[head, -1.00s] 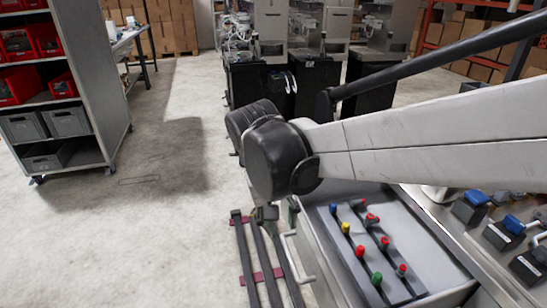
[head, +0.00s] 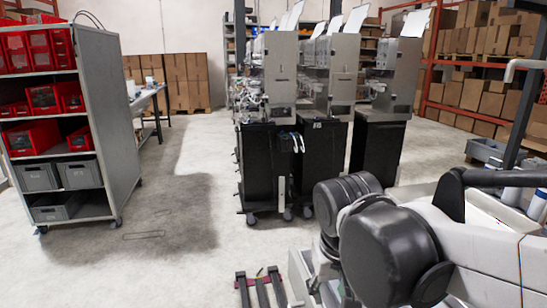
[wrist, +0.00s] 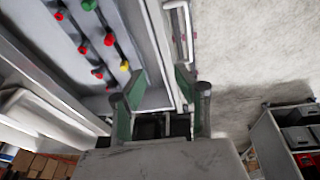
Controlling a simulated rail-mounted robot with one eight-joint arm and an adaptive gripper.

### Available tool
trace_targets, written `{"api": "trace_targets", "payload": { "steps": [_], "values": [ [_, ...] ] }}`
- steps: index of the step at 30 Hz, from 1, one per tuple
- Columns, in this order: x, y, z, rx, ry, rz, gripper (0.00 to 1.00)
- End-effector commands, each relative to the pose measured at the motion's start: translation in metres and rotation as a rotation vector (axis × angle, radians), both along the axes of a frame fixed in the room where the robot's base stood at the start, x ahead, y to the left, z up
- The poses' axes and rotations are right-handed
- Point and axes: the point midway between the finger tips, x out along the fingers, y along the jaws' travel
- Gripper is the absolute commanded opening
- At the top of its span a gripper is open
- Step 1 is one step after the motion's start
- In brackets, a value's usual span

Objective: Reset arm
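My arm (head: 385,250) fills the lower right of the head view, and its black rounded joints stand in front of the counter. My gripper is not visible in the head view. In the wrist view my gripper (wrist: 157,97) shows two green-padded fingers spread apart with nothing between them. Beyond the fingers, to the upper left, is an open drawer (wrist: 138,62) with red, green and yellow knobs in dark racks. A light drawer handle (wrist: 181,18) is above the right finger.
A grey shelf cart (head: 113,110) with red and grey bins stands at the left. Several dispensers on black cabinets (head: 262,165) stand at the middle back. Stacked boxes (head: 165,82) line the back wall. Open concrete floor (head: 165,220) lies between the cart and the dispensers.

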Motion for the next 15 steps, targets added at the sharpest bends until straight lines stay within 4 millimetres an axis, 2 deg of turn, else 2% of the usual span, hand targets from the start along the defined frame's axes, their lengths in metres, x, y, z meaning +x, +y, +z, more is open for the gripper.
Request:
{"api": "trace_targets", "payload": {
  "steps": [1, 6, 15],
  "values": [
    [-0.007, -0.012, 0.004, 0.015, -0.027, -0.013, 0.3],
    [-0.023, -0.04, 0.012, 0.059, -0.134, -0.045, 0.3],
    [-0.049, -0.079, 0.018, 0.099, -0.315, -0.101, 0.3]
  ]
}}
